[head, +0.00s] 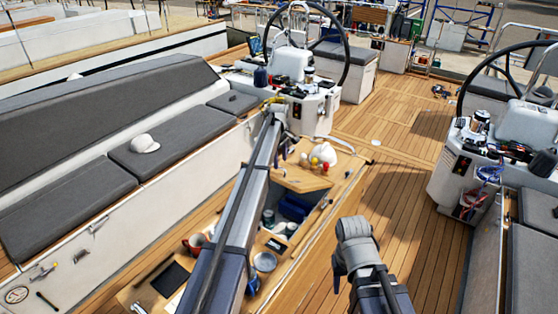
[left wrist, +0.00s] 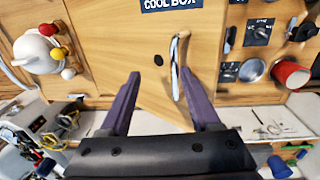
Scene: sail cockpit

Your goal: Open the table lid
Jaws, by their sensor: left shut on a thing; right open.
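The wooden table lid (left wrist: 140,35) with a "COOL BOX" label fills the upper middle of the left wrist view. A narrow metal handle (left wrist: 177,72) on it lies close beside one finger. My left gripper (left wrist: 160,75) has its dark purple fingers on either side of the lid's wood and is shut on the lid. The exact contact is hard to see. In the head view my left gripper (head: 283,150) is over the table (head: 248,243), partly hidden by my own arm. An opening in the table shows a blue item (head: 295,207). My right gripper (head: 353,227) is open and empty above the deck.
Grey cushioned benches (head: 60,215) run along the left; steering pedestals stand ahead and right.

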